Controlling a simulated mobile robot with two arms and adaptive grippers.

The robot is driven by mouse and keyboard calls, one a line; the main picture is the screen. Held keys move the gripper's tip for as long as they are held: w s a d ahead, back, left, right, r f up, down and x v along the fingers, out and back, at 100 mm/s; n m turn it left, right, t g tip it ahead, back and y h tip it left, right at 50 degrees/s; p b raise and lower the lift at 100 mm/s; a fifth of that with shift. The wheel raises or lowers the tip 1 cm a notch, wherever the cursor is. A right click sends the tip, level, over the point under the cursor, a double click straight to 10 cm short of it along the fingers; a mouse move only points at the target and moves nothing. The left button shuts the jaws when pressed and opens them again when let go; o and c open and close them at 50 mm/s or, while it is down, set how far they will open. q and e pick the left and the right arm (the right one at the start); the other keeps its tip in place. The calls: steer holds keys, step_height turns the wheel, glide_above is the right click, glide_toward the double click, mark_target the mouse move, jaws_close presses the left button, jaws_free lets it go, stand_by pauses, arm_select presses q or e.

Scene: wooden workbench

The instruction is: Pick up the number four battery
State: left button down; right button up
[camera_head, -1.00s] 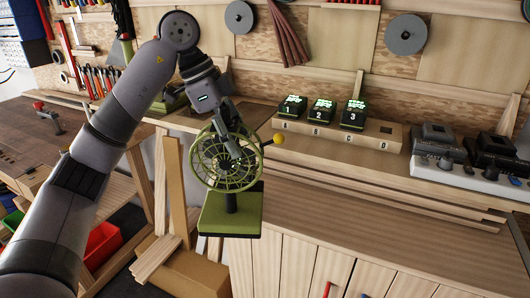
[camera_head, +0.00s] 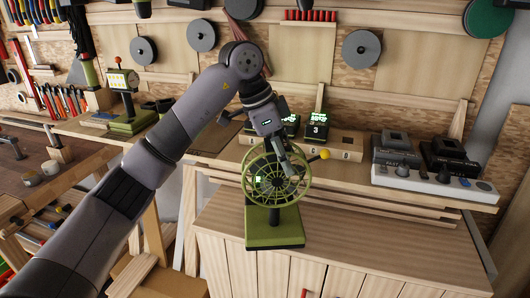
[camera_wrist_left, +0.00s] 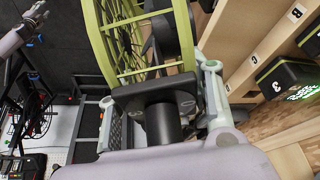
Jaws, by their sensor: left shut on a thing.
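No battery marked four shows. The number three battery (camera_head: 317,130) stands in the wooden rack (camera_head: 347,143), with the number two battery (camera_head: 291,124) left of it; my wrist covers the spot further left. The rack's slot D is empty. My left gripper (camera_head: 287,163) is shut on the green fan (camera_head: 275,242), which it holds in front of the rack, above the cabinet top. In the left wrist view, the fingers of my left gripper (camera_wrist_left: 160,100) close around the dark part behind the fan's cage (camera_wrist_left: 118,45). The number three battery (camera_wrist_left: 285,78) shows there at right.
A small green glow (camera_head: 258,180) shows through the fan cage; I cannot tell what it is. The cabinet top (camera_head: 350,235) is clear right of the fan.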

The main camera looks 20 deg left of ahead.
arm_select(q)
steer(key=shift+d+f+p, duration=0.1)
steer(key=shift+f+p, duration=0.4)
steer(key=shift+f, duration=1)
steer(key=c, duration=1.2)
jaws_free()
steer(key=shift+f, duration=0.25)
steer(key=o, duration=0.4)
steer(key=shift+s, duration=0.1)
